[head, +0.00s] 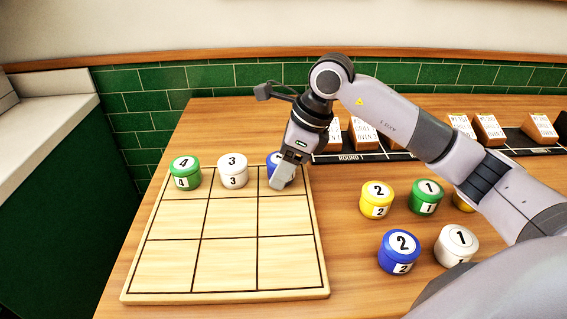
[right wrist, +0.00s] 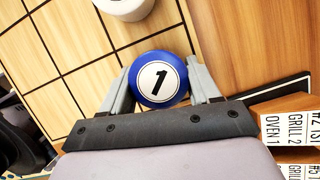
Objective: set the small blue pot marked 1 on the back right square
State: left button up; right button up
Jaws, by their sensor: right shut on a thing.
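The small blue pot marked 1 (right wrist: 159,80) sits between the two fingers of my right gripper (right wrist: 163,85) in the right wrist view. In the head view the right gripper (head: 283,182) is over the back right square of the wooden board (head: 229,249), and the blue pot (head: 271,160) is mostly hidden behind it. The fingers are shut on the pot. I cannot tell whether the pot touches the board. A green pot marked 4 (head: 186,173) is on the back left square and a white pot marked 3 (head: 233,171) on the back middle square. My left gripper is not in view.
Right of the board stand a yellow pot marked 2 (head: 377,199), a green pot marked 1 (head: 426,197), a blue pot marked 2 (head: 399,252) and a white pot marked 1 (head: 456,245). A dark strip (head: 371,157) with label blocks lies behind. The middle and front squares are empty.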

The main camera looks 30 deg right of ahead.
jog(key=o, duration=0.7)
jog(key=shift+f, duration=0.15)
jog(key=o, duration=0.5)
jog(key=shift+c, duration=0.2)
jog(key=shift+r, duration=0.45)
jog(key=v, duration=1.1)
jog(key=shift+r, duration=0.3)
jog(key=shift+s+d, duration=0.1)
